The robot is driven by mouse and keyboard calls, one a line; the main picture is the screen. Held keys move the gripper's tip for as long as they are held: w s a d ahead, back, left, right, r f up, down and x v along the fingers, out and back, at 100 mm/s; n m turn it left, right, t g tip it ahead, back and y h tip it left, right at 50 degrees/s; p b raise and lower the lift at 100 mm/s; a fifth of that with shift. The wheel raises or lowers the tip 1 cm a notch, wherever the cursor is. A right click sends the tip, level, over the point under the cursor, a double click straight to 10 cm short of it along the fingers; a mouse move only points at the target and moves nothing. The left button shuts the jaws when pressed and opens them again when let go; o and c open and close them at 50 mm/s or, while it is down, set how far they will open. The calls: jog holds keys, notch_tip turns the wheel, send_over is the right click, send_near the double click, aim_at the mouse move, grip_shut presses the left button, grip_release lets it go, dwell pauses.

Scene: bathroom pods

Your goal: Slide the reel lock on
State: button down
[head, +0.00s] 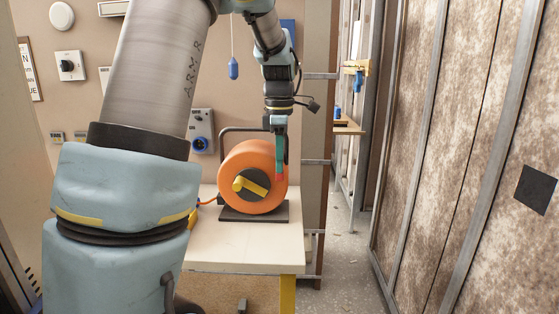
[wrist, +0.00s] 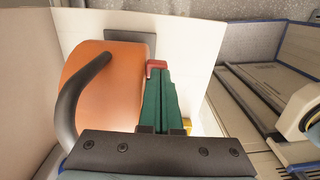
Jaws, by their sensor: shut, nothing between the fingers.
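The orange cable reel (head: 246,160) stands on a dark base with a black tube handle and a yellow crank on its dark hub. It also shows in the wrist view (wrist: 88,82), with the handle curving across it. A small red piece (wrist: 156,65), which looks like the reel lock, is at the reel's right side, right at my fingertips. In the head view it is a faint red patch. My gripper (head: 281,174) points down beside the reel's right side. Its green fingers (wrist: 158,78) are shut together and empty. I cannot tell whether they touch the red piece.
The reel stands on a pale table (head: 235,248) with a yellow leg. A blue socket box (head: 202,132) is on the wall behind. A blue pull cord handle (head: 233,68) hangs near my arm. Floor shows to the table's right, before a mottled panel wall (head: 480,130).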

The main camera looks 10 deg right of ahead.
jog(key=shift+f+b, duration=0.5)
jog(key=shift+f, duration=1.1)
jog(key=shift+a, duration=0.1)
jog(key=shift+r+p, duration=0.3)
jog(key=shift+p, duration=0.1)
notch_tip(320, 180, up, 4)
jog(key=p, duration=0.3)
jog(key=shift+p, duration=0.3)
notch_tip(320, 180, up, 10)
jog(key=b, duration=0.1)
jog(key=shift+b, duration=0.35)
